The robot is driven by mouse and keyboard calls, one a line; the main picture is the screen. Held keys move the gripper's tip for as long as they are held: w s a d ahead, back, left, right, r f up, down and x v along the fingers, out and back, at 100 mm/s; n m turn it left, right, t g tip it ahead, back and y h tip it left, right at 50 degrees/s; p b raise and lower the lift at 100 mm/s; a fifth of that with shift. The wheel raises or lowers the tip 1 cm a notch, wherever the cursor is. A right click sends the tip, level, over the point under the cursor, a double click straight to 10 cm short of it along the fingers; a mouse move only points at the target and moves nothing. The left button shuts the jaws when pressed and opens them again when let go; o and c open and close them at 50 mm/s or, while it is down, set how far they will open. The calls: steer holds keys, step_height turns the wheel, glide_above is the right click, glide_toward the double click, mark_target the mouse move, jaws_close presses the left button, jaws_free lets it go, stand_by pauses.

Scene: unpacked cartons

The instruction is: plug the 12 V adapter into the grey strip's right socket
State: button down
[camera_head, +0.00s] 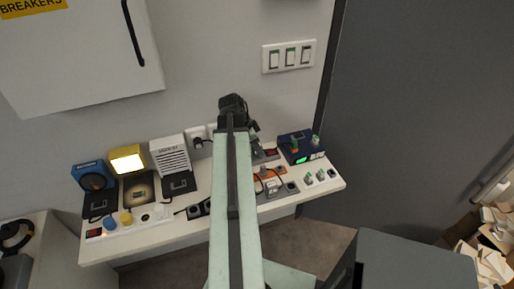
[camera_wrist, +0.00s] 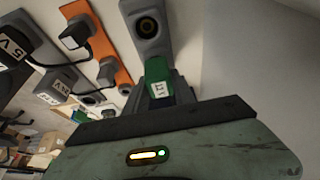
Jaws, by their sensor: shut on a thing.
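In the wrist view a green adapter (camera_wrist: 160,88) with a small white label, apparently reading 12 V, sticks out past the dark front edge of my gripper (camera_wrist: 165,108). My gripper is shut on it. Its far end is at the near part of the grey strip (camera_wrist: 148,48); I cannot tell whether it is in a socket or just in front of one. One round dark socket of that strip shows empty beyond it. In the head view my arm covers the middle of the shelf, and the adapter cannot be made out.
An orange strip (camera_wrist: 108,48) with a black corded plug (camera_wrist: 76,32) lies left of the grey strip. Grey labelled adapters, one marked 5 V (camera_wrist: 14,46), stand further left. A blue device (camera_head: 300,147) is at the shelf's right; a lit yellow lamp (camera_head: 127,160) stands left.

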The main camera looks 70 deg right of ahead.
steer(key=shift+f+b, duration=0.3)
stand_by(0.4)
steer(key=c, duration=1)
jaws_free()
steer(key=shift+o, duration=0.2)
steer(key=shift+r, duration=0.15)
